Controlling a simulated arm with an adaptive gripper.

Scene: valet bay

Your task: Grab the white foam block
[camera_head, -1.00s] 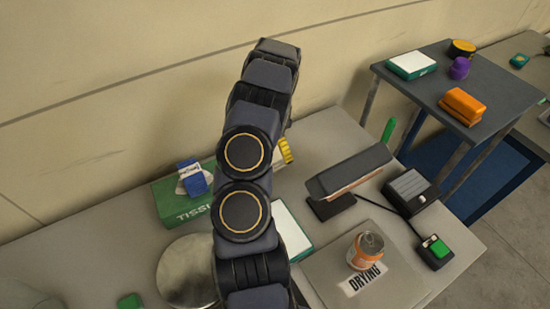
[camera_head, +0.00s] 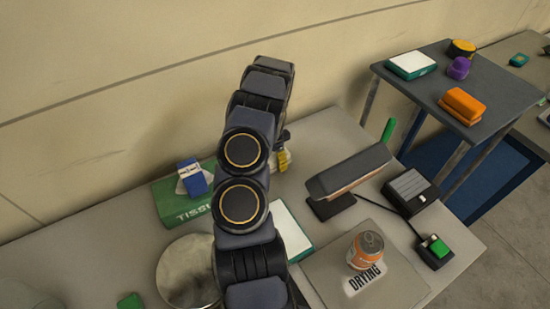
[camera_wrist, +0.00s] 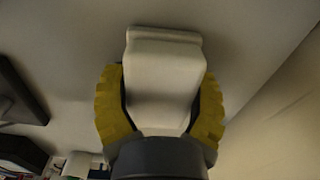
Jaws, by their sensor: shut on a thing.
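The white foam block (camera_wrist: 163,75) is in the wrist view, pale and wider at its far end, between the yellow-padded fingers of my gripper (camera_wrist: 160,98). A finger presses on each side of it, so my gripper is shut on it. In the head view, my arm hides most of the gripper, and only a yellow finger pad (camera_head: 284,160) shows at the arm's right edge, above the table. The block cannot be made out clearly there. I cannot tell whether it rests on the table or is clear of it.
A green tissue box (camera_head: 180,208) with a blue-and-white item (camera_head: 191,177) on it is left of my arm. A round metal disc (camera_head: 188,272) is in front. A dark angled stand (camera_head: 347,172), an orange can (camera_head: 366,250) and a black switch box (camera_head: 411,190) are right.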

